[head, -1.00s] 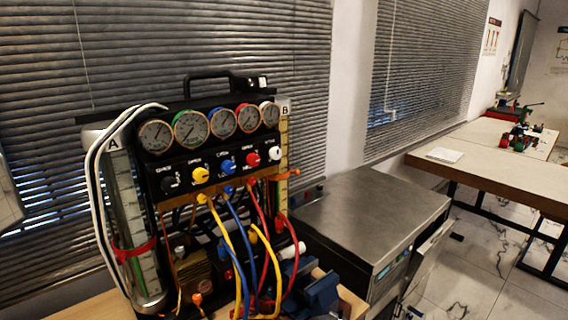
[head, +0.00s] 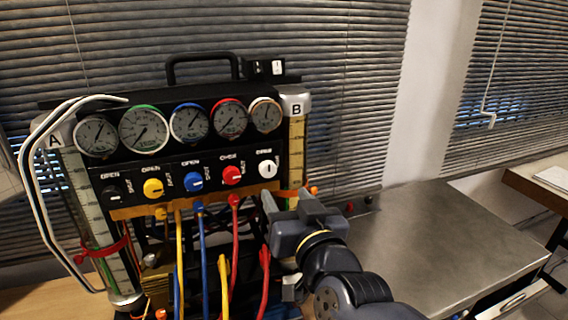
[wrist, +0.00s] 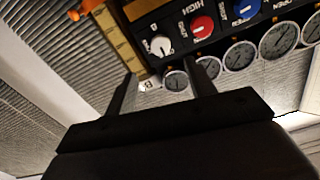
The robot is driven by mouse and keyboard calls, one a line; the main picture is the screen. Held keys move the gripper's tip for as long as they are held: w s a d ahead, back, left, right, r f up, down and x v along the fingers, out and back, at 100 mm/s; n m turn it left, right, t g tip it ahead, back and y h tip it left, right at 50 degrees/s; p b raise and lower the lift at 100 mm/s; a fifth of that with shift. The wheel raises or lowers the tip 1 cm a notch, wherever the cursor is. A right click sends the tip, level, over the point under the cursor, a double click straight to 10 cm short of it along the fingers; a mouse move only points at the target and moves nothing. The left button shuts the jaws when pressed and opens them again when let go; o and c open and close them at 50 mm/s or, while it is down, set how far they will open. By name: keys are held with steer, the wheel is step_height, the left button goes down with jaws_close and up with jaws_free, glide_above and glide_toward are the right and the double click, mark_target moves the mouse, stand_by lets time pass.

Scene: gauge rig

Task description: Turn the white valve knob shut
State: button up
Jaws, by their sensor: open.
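The white valve knob (head: 267,169) is at the right end of the knob row on the black gauge rig (head: 190,160). It also shows in the wrist view (wrist: 160,44), which is upside down, just beyond and between the two fingers. My gripper (head: 277,205) is below and slightly right of the white knob in the head view. In the wrist view my gripper (wrist: 158,85) has its fingers spread apart with nothing between them. The gripper is not touching the knob as far as I can see.
Black, yellow (head: 153,188), blue (head: 193,181) and red (head: 232,175) knobs share the row, with gauges above. Coloured hoses hang below. Cylinder B (head: 296,140) stands right of the white knob. A steel bench top (head: 440,240) lies to the right.

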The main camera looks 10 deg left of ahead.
mark_target(269, 171)
steer(key=shift+p+x, duration=0.6)
steer(key=shift+x, duration=4.75)
steer(key=shift+a, duration=0.1)
steer(key=c, duration=1)
steer(key=shift+o, duration=0.2)
